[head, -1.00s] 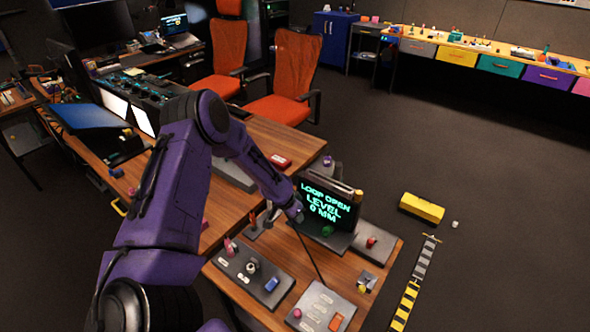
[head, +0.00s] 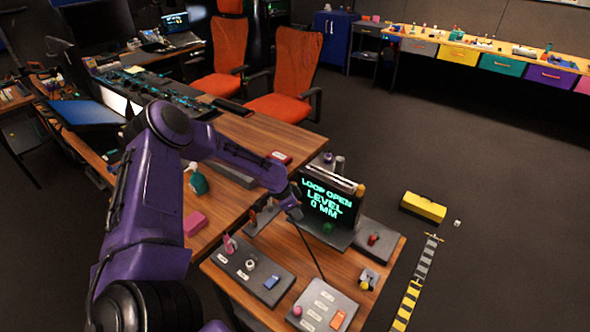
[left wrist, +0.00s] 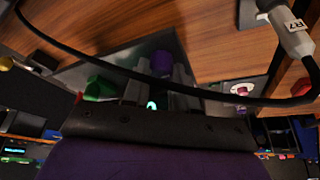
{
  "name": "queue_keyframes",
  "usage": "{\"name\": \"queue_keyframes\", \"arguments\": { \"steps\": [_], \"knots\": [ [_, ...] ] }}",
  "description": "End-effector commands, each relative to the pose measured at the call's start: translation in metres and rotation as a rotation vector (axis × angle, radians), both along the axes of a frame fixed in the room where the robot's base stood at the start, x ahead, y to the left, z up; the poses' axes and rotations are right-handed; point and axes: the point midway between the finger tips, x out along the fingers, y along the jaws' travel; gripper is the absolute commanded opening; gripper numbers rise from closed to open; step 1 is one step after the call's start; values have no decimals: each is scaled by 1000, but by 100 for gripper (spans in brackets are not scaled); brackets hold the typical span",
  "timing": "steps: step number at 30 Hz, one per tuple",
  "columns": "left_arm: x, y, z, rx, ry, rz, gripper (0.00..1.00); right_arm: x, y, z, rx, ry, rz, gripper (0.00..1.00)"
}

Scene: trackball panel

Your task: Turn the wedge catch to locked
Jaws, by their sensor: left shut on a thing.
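My left gripper (head: 296,212) is at the left side of the dark base below the screen (head: 327,203). In the left wrist view its fingers (left wrist: 160,85) are shut on a purple knob (left wrist: 162,62) that stands against a grey plate. This knob may be the wedge catch; no label on it is readable. In the head view the gripper hides it. A green knob (head: 328,227) is beside it, also showing in the left wrist view (left wrist: 100,88). The screen reads "LOOP OPEN LEVEL 0 MM". My right gripper is not in view.
A black cable (left wrist: 130,72) crosses in front of the fingers; a grey plug (left wrist: 290,35) is marked R7. Grey panels with a pink lever (head: 229,244), a blue switch (head: 271,282) and a red knob (head: 373,238) stand nearby.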

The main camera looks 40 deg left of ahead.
Motion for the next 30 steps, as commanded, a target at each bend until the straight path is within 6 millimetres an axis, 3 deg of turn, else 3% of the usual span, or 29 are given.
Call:
{"name": "queue_keyframes", "arguments": {
  "steps": [7, 8, 10, 20, 23, 30],
  "knots": [
    [-1, 0, -1, 0, 3, -2, 0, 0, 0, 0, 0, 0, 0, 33],
    [-1, -1, -1, 0, 3, -2, 30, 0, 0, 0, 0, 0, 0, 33],
    [-1, -1, -1, 0, 3, -2, 52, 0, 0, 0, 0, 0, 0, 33],
    [-1, 0, 2, 0, 0, 0, 52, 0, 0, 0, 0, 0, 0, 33],
    [-3, 2, 14, 1, -3, 1, 52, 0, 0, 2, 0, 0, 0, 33],
    [-19, 11, 60, 0, -4, 1, 52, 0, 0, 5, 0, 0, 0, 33]
  ]
}}
